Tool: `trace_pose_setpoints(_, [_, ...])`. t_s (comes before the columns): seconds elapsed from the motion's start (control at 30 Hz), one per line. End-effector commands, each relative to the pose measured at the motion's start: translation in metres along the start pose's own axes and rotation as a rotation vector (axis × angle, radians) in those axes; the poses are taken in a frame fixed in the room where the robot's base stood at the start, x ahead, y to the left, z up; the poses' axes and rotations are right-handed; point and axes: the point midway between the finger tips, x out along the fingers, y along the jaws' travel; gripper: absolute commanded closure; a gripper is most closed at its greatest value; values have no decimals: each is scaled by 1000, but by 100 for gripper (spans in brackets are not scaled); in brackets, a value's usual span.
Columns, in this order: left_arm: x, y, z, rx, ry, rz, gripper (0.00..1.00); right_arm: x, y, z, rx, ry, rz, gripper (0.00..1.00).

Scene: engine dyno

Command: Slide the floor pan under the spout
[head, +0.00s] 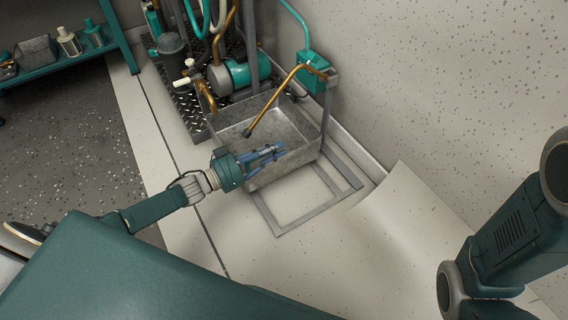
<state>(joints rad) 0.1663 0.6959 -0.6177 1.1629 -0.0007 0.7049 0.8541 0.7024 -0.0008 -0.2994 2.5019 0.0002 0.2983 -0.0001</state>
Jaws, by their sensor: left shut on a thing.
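The floor pan (292,161) is a grey, open metal box, in the upper middle of the head view. The spout (270,101) is a bent copper pipe. Its dark tip shows over the inside of the pan, but I cannot tell the height between them. My left gripper (273,153) is at the pan's near wall, with its blue-grey fingers shut on the rim. The fingers hide part of that wall. My right arm shows at the right edge, but its gripper is out of view.
A flat grey metal frame (305,221) lies on the floor beside the pan. A teal box (311,72) and a pump (245,72) stand behind. A teal shelf (75,58) is at upper left. The pale floor in front is clear.

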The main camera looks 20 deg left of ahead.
Motion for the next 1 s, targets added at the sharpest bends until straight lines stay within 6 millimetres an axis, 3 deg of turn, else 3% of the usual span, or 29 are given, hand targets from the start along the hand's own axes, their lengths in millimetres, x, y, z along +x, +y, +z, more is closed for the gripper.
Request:
trace_pose_setpoints(0.43, [-1,-14,-6,5,2,-14,100,-2,-1,0,0,0,-1,60])
trace_pose_setpoints(0.47, [-1,-15,-6,5,2,-14,84,-2,-1,0,0,0,-1,60])
trace_pose_setpoints(0.53, [-1,-15,-5,5,1,-16,71,-2,-1,0,0,-1,-1,60])
trace_pose_setpoints(1.0, [-8,-14,-1,3,-6,-15,71,-4,0,2,0,-6,1,60])
